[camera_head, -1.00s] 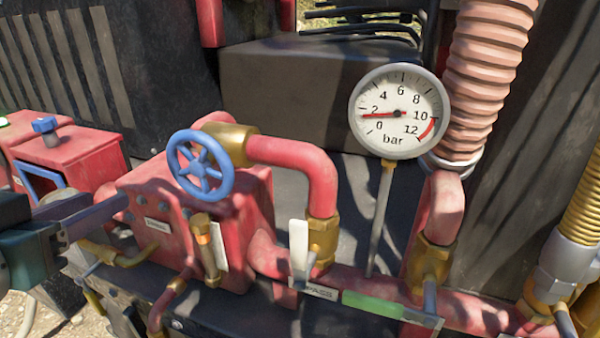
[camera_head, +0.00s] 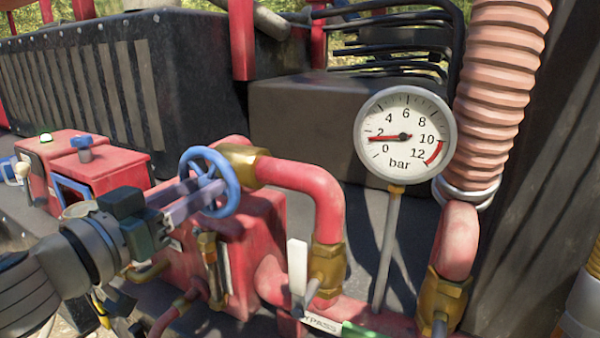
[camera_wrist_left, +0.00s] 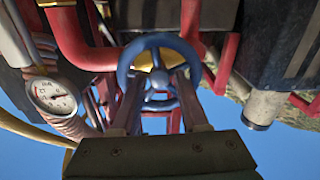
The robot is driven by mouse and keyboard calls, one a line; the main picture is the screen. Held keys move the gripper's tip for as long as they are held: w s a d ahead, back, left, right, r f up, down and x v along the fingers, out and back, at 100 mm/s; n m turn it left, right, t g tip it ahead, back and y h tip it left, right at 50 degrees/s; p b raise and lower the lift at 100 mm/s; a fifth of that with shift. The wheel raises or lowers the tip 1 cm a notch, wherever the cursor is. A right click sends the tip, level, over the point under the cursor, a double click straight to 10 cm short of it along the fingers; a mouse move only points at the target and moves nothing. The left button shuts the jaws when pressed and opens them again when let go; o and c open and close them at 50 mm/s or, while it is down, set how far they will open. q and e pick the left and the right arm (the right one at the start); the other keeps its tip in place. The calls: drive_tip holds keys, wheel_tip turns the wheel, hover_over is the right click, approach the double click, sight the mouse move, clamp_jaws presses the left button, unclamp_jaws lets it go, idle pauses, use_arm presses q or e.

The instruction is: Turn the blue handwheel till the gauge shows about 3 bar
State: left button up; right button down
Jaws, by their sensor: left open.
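The wheel also shows in the left wrist view (camera_wrist_left: 157,42), ahead of my fingers. The round white gauge (camera_head: 423,112) has its red needle pointing left, just under the 2 mark. My left gripper (camera_head: 208,190) is open, its two fingers at the wheel and overlapping it in the head view. In the left wrist view the fingers (camera_wrist_left: 157,90) reach up to either side of the wheel's lower part; I cannot tell whether they touch it. My right gripper is not in view.
A red pipe (camera_head: 318,188) bends from the brass fitting (camera_head: 243,160) behind the wheel down to a white lever (camera_head: 298,268). A ribbed pink hose (camera_head: 500,80) stands right of the gauge. A red box (camera_head: 103,165) with a blue knob is at left.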

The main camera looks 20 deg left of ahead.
use_arm(q)
drive_tip(key=shift+w+d, duration=0.1)
drive_tip(key=shift+w, duration=0.75)
clamp_jaws()
